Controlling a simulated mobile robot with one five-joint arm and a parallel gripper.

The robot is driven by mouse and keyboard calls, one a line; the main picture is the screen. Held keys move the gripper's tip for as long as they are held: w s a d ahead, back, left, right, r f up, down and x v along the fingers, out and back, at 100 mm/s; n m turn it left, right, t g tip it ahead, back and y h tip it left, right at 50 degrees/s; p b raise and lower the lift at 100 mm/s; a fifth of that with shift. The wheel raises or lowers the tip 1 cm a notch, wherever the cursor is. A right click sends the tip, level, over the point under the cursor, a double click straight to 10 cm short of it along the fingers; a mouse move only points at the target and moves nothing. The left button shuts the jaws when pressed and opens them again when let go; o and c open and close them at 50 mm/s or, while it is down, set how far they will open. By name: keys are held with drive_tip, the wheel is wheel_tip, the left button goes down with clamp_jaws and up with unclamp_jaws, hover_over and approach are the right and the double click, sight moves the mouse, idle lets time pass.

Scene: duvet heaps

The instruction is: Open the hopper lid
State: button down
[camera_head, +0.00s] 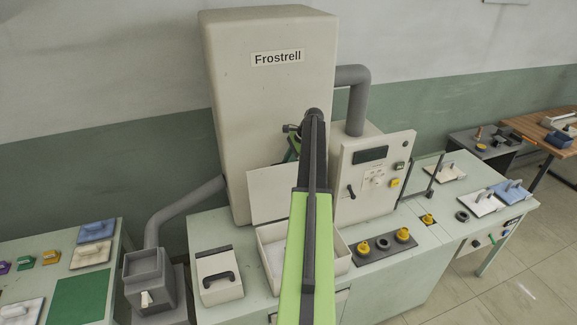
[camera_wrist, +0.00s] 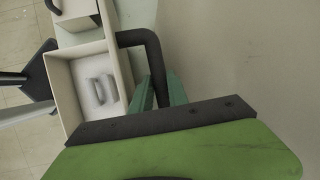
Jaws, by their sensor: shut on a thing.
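The hopper is a cream open-topped box (camera_head: 270,250) on the bench below the tall Frostrell cabinet. Its pale lid (camera_head: 262,194) stands nearly upright at the back of the box, with its right part hidden behind my arm. In the wrist view, the box (camera_wrist: 62,82) is open, with two small greyish pieces (camera_wrist: 103,88) on its white floor. A dark bent handle (camera_wrist: 140,37) runs to my green fingers. My gripper (camera_wrist: 152,98) is shut on this handle; the exact contact is partly hidden. In the head view, my gripper (camera_head: 291,150) is in front of the cabinet, mostly behind the arm.
The Frostrell cabinet (camera_head: 265,110) rises close behind the lid. A control panel box (camera_head: 372,180) stands at right, with yellow knobs (camera_head: 402,234) in front. A cream box with a black handle (camera_head: 218,276) sits left of the hopper. A grey pipe (camera_head: 353,80) leaves the cabinet.

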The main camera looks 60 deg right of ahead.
drive_tip(key=shift+w+d+f, duration=0.2)
drive_tip(key=shift+w+d, duration=0.1)
drive_tip(key=shift+w, duration=0.4)
drive_tip(key=c, duration=1.3)
unclamp_jaws()
drive_tip(key=shift+a+r, duration=0.1)
drive_tip(key=p+v, duration=0.5)
drive_tip(key=shift+w+r, duration=0.1)
drive_tip(key=shift+r, duration=0.2)
drive_tip(key=s+d, duration=0.2)
drive_tip(key=s, duration=0.1)
drive_tip(key=s+d, duration=0.2)
drive_tip(key=s, duration=0.2)
drive_tip(key=s+d, duration=0.2)
drive_tip(key=s, duration=0.1)
drive_tip(key=shift+s+f+b, duration=0.3)
drive_tip(key=shift+s+f, duration=0.05)
drive_tip(key=shift+s, duration=0.05)
